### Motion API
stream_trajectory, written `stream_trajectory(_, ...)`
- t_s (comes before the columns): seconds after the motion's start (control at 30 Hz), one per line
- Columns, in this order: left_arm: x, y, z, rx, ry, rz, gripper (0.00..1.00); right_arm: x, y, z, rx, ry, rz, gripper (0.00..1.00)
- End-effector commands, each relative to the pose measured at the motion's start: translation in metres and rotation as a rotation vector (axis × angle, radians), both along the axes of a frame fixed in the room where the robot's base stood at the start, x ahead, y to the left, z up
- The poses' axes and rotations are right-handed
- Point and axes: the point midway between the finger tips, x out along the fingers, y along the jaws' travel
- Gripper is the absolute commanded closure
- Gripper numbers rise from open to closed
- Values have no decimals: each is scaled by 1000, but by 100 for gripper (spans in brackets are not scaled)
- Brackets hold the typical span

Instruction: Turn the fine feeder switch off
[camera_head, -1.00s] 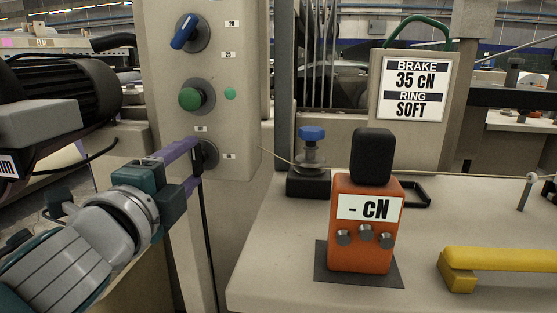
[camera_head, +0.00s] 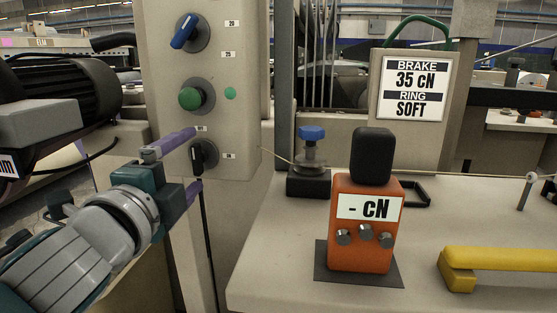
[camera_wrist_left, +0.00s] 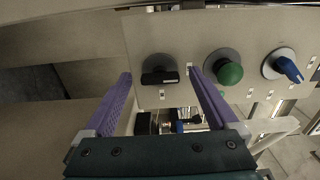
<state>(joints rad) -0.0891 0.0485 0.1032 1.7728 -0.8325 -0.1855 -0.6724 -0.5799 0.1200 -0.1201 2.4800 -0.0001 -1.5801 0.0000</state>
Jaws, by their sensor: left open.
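The control panel (camera_head: 225,60) carries a black rotary knob (camera_head: 203,157) at the bottom, a green push button (camera_head: 190,98) above it and a blue rotary switch (camera_head: 184,32) at the top. The black knob's bar is near upright in the head view and lies crosswise in the left wrist view (camera_wrist_left: 160,78). My left gripper (camera_head: 193,160) is open, its purple fingers above and below the black knob. In the left wrist view the open fingers (camera_wrist_left: 160,73) stand on either side of it, apart from it. The small labels are unreadable. My right gripper is not in view.
An orange box (camera_head: 362,250) marked "- cN" stands on the light table (camera_head: 280,270). A blue-topped tensioner (camera_head: 311,150) and a yellow bar (camera_head: 500,260) are also there. A dark motor (camera_head: 70,95) is close above my left arm.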

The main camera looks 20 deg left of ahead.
Motion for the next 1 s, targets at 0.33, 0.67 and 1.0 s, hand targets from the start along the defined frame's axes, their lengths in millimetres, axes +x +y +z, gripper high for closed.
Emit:
stream_trajectory(0.33, -24, -6, -1, -1, 3, 0, 7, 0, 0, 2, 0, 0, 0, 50)
stream_trajectory(0.67, -82, -20, -2, -2, 4, 1, 7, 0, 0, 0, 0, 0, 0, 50)
stream_trajectory(1.0, -97, -23, 0, 1, 0, 1, 7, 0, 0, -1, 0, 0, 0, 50)
